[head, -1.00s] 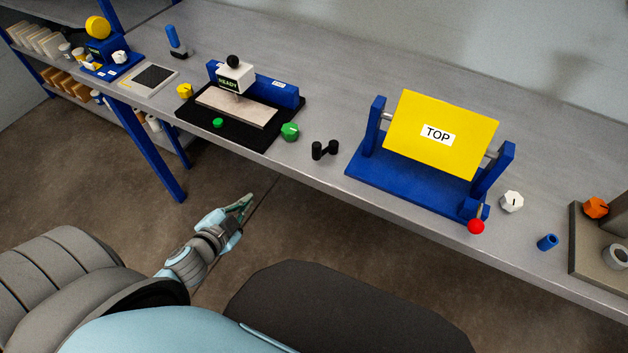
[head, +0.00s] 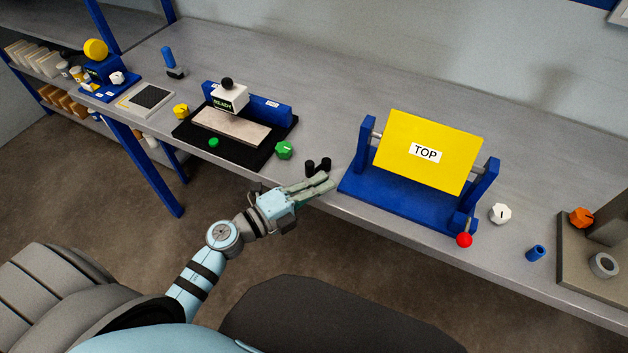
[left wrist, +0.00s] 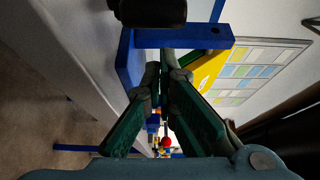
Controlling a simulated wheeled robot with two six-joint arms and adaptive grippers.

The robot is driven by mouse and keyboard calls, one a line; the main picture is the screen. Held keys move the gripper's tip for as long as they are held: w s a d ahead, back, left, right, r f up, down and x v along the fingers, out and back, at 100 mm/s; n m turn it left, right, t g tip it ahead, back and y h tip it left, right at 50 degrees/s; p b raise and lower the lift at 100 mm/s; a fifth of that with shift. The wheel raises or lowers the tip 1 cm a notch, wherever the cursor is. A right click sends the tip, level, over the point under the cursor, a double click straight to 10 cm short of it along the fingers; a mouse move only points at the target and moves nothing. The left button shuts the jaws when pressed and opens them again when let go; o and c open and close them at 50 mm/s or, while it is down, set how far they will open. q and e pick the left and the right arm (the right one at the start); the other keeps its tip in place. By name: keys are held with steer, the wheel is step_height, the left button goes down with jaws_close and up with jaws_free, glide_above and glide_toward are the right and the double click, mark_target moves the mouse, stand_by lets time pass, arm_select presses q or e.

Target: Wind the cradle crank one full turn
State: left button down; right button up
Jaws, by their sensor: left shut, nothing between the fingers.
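The cradle is a blue frame (head: 400,203) on the bench with a tilted yellow panel (head: 440,135) marked TOP between its two posts. The crank's red knob (head: 464,240) hangs low at the cradle's right post, near the bench's front edge. In the left wrist view, the blue frame (left wrist: 185,38), the yellow panel (left wrist: 208,70) and the small red knob (left wrist: 166,142) show past the fingers. My left gripper (head: 325,182) is shut and empty. It is at the bench's front edge, left of the cradle and apart from the knob. My right gripper is not in view.
A black two-post part (head: 324,164) stands right behind my left gripper. A green knob (head: 284,150) and a black-based press (head: 245,153) are to the left. A white knob (head: 500,213), blue cylinder (head: 536,253) and grey fixture (head: 570,250) are to the right.

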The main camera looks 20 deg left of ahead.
arm_select(q)
steer(key=shift+w+a, duration=0.1)
steer(key=shift+a, duration=0.8)
steer(key=shift+d, duration=0.15)
steer(key=shift+f, duration=0.1)
steer(key=shift+a+m+h+b, duration=0.3)
steer(key=shift+a+h+b, duration=0.05)
steer(key=shift+h+b, duration=0.1)
steer(key=shift+a+m+g+h+b, duration=0.3)
steer(key=shift+m+g+h+b, duration=0.25)
steer(key=shift+g, duration=0.15)
